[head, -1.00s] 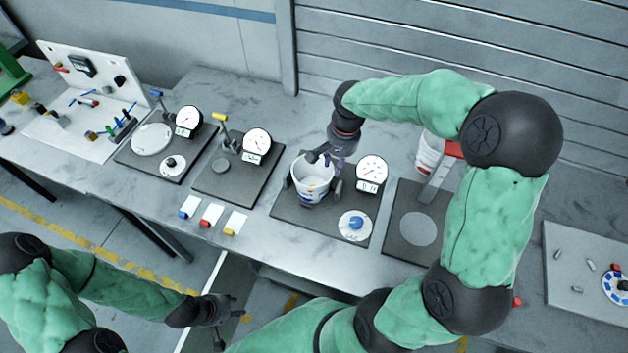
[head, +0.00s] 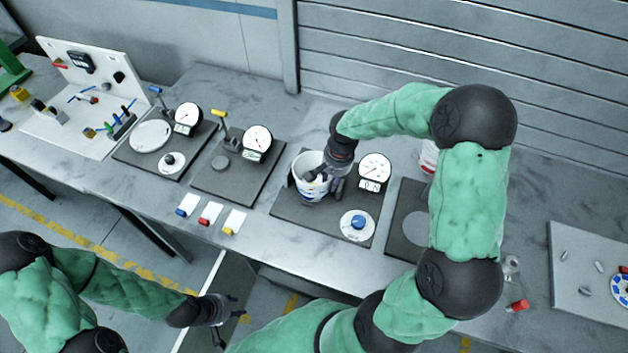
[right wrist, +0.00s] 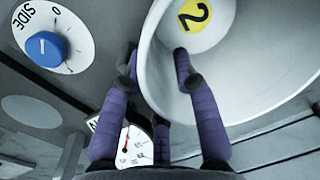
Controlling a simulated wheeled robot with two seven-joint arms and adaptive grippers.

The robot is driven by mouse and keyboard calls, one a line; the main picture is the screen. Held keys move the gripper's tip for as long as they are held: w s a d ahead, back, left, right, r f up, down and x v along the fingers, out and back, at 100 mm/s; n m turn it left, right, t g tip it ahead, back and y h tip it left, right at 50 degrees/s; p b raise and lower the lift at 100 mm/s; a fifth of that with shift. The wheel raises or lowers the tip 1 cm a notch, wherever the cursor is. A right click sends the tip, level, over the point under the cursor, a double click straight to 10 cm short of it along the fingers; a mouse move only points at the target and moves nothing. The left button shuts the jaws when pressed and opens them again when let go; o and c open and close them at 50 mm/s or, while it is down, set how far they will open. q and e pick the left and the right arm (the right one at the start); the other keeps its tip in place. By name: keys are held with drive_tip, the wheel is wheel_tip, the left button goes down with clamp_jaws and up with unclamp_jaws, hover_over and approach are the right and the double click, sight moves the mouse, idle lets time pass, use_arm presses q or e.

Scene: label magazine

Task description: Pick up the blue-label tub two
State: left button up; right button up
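A white tub (head: 302,168) with blue marks on its outside stands on a dark plate, third from the left. In the right wrist view its inside (right wrist: 250,75) shows a yellow disc marked 2 (right wrist: 199,15) at the bottom. My right gripper (head: 322,172) is at the tub's right rim. In the right wrist view the right gripper (right wrist: 155,55) has one finger inside the tub and another outside, with the wall between them. The fingers look open; firm contact is not visible. My left gripper (head: 232,318) is open and empty, low in front of the bench.
A round gauge (head: 375,168) stands just right of the tub. A white disc with a blue knob (head: 358,221) lies in front. Another, partly hidden tub (head: 428,157) stands behind my right arm. Blue, red and yellow cards (head: 210,213) lie at the bench's front edge.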

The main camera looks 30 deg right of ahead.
drive_tip(key=shift+f, duration=0.45)
clamp_jaws()
drive_tip(key=shift+r, duration=0.85)
drive_tip(key=s+a+r+p, duration=0.1)
drive_tip(key=a+r, duration=1)
drive_tip(key=a, duration=0.3)
drive_tip(key=shift+r, duration=0.15)
